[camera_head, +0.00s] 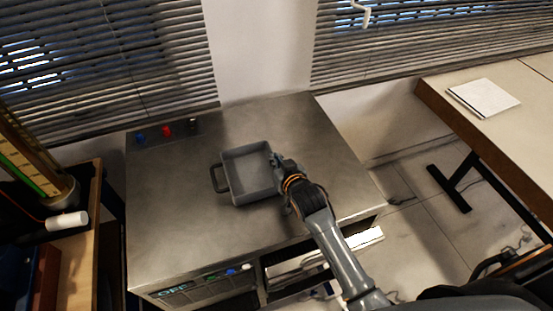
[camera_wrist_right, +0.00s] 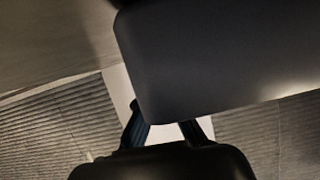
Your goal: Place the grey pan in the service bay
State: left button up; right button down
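The grey pan (camera_head: 250,172) is square and shallow, with a dark loop handle on its left side. In the head view it is over the metal bench top (camera_head: 170,215); I cannot tell if it rests there or is slightly raised. My right gripper (camera_head: 281,168) is at the pan's right side. In the right wrist view the pan (camera_wrist_right: 215,60) fills the upper right as a dark block, close to my fingers (camera_wrist_right: 165,125). The fingers are apart and partly hidden by it, so a grip is not clear. My left gripper is not in view. I cannot identify the service bay for certain.
An open compartment (camera_head: 295,262) shows in the bench front. Coloured knobs (camera_head: 166,132) sit at the bench's back left, and small coloured controls (camera_head: 229,272) along its front. A light table (camera_head: 500,130) with a white booklet (camera_head: 483,98) stands right. Bench top left of the pan is clear.

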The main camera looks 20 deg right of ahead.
jog(key=c, duration=1.5)
grip_release()
jog(key=shift+f, duration=0.1)
